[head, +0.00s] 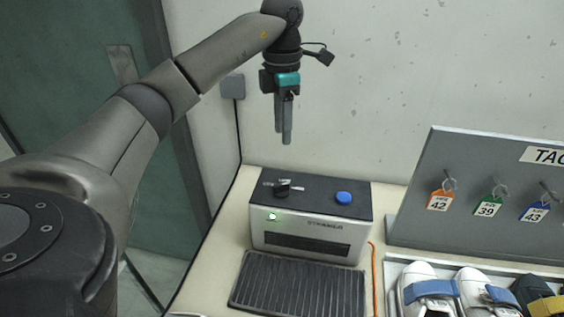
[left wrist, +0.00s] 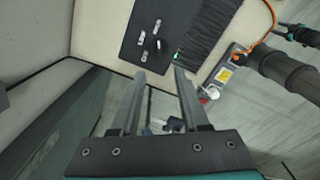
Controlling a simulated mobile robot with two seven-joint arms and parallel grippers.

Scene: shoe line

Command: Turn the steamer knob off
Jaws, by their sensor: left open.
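The steamer (head: 308,237) is a silver box with a black top, standing on the pale counter. Its black knob (head: 283,188) sits on the left of the top, with light marks around it. A green light (head: 271,216) glows on its front. The knob's exact angle is hard to read.
A blue button (head: 343,197) sits right of the knob. A dark ribbed mat (head: 298,284) lies before the steamer. An orange cable (head: 373,270) runs along its right side. A grey tag board (head: 480,200) and several shoes stand at right. The wall is close behind.

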